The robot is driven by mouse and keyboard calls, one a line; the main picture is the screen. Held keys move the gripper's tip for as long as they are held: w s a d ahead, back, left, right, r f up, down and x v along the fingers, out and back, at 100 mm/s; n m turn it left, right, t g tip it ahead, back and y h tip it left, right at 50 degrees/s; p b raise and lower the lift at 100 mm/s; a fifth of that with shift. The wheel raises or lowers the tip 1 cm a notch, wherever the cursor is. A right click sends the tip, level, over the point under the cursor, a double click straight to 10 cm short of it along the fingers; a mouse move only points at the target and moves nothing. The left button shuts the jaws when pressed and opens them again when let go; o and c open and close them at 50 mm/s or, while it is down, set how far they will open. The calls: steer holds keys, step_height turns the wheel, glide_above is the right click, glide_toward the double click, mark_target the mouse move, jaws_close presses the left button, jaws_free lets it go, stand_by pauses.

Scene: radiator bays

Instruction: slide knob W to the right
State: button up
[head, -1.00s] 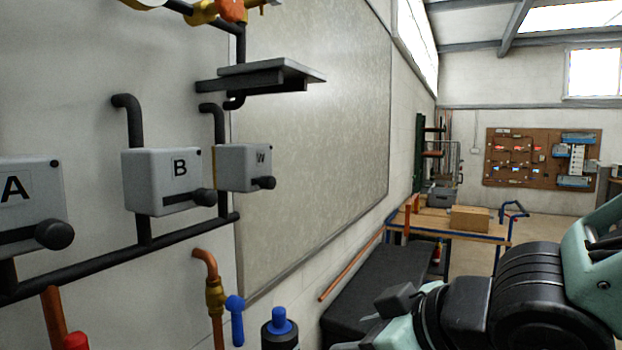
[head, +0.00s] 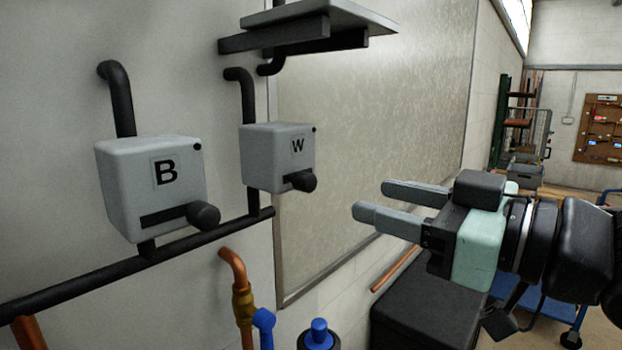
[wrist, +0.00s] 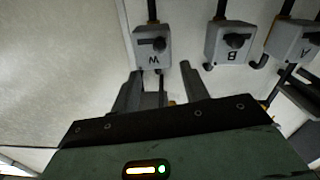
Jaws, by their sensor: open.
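Knob W (head: 303,181) is a short black cylinder sticking out of a dark slot low on the front of the grey box marked W (head: 262,158). In the wrist view, box W (wrist: 146,57) appears upside down. There knob W (wrist: 159,44) is toward the right part of its face, with dark slot to its left. My gripper (head: 374,200) is to the right of knob W and a little lower in the head view, apart from it. Its two grey fingers are spread with nothing between them. In the wrist view the fingertips (wrist: 161,74) lie just below box W.
Box B (head: 150,185) with its own black knob (head: 203,215) is left of box W. A dark shelf (head: 310,28) juts out above W. A black pipe (head: 130,268) runs beneath the boxes. A copper pipe with blue valve (head: 245,300) stands lower. A pale panel (head: 375,140) is behind.

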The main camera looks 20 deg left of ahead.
mark_target(312, 183)
steer(key=b+x, duration=0.2)
steer(key=x, duration=0.9)
steer(key=shift+w+a, duration=0.2)
steer(key=shift+a, duration=0.15)
